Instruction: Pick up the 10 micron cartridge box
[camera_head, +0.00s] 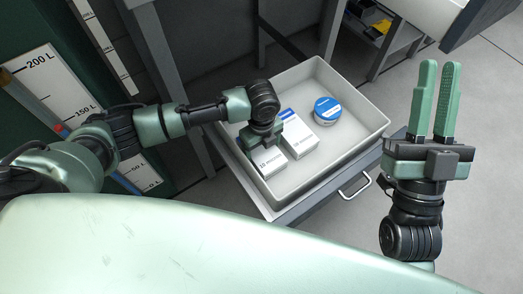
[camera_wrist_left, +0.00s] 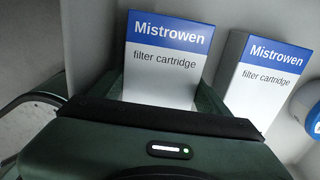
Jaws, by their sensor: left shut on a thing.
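A white and blue filter cartridge box (camera_head: 268,164) stands at the left of a grey tray, with small print on it that seems to read "10 microns". My left gripper (camera_head: 262,138) reaches down over it and is shut on it; the gripper hides the box's upper part in the head view. In the left wrist view the held box (camera_wrist_left: 163,65) shows "Mistrowen filter cartridge" between the fingers. A second, similar box (camera_head: 299,135) stands just right of it, also in the left wrist view (camera_wrist_left: 262,78); its small print is unclear. My right gripper (camera_head: 439,68) is empty, its fingers slightly apart.
The grey tray (camera_head: 353,146) has raised walls around the boxes and sits on a drawer unit with a handle (camera_head: 355,188). A round blue and white container (camera_head: 327,110) lies right of the boxes. A green tank with a scale (camera_head: 45,85) stands left. The tray's right part is clear.

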